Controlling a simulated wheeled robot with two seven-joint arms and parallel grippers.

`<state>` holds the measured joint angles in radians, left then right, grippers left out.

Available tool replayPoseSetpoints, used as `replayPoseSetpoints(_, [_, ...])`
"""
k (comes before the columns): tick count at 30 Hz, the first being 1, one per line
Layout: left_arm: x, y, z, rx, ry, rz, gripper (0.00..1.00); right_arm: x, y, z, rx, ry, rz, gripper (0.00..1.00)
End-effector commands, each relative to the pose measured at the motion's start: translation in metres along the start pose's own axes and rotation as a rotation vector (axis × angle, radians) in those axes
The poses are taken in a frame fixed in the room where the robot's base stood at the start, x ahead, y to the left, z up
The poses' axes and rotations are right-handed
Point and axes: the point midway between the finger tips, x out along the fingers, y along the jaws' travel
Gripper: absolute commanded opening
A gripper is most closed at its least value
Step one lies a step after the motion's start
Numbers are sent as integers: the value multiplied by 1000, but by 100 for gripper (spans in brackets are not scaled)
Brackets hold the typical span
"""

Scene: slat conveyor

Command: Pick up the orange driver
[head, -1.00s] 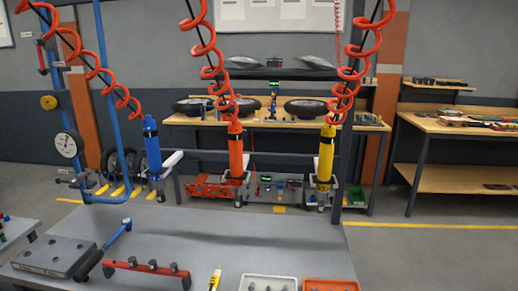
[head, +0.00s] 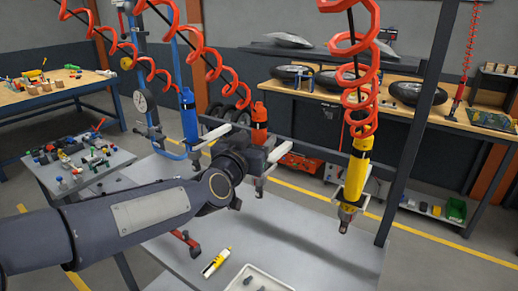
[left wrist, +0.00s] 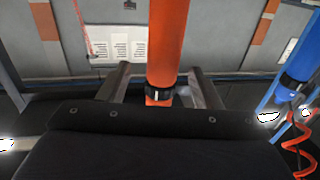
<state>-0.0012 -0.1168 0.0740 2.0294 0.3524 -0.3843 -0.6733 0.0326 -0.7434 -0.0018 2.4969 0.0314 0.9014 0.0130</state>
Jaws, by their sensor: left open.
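The orange driver (head: 259,118) hangs upright from a red coiled hose, between the blue driver (head: 189,118) and the yellow driver (head: 356,170). My left gripper (head: 256,152) is at the orange driver's lower body, and my wrist hides part of it in the head view. In the left wrist view the orange driver (left wrist: 167,45) stands upright between the two open fingers, with a gap on each side. A black band circles it near finger level. My right gripper is not in view.
Pale holder arms reach out beside the hanging drivers. A dark post (head: 418,120) stands right of the yellow driver. The grey table (head: 300,225) below carries a yellow-and-white tube (head: 216,262) and a pale tray (head: 255,270) at the front. A side table (head: 75,170) with small parts stands left.

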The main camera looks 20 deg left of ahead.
Motion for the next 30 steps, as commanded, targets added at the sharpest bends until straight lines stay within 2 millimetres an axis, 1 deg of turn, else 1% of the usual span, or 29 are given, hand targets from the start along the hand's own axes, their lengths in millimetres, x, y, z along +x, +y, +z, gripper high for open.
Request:
replayPoseSetpoints(7, [35,-4,7,0,-4,1,58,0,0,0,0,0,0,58])
replayPoseSetpoints(9, [44,-4,5,0,-3,2,58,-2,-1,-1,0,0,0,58])
replayPoseSetpoints(12, [53,-4,5,-1,-2,2,58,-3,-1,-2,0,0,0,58])
replayPoseSetpoints(20, [55,-4,5,-1,-1,2,58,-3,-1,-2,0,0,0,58])
replayPoseSetpoints(23, [55,-4,6,-1,-1,2,47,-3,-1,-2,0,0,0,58])
replayPoseSetpoints(30, [55,-4,6,-1,-1,3,15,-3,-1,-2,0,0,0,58])
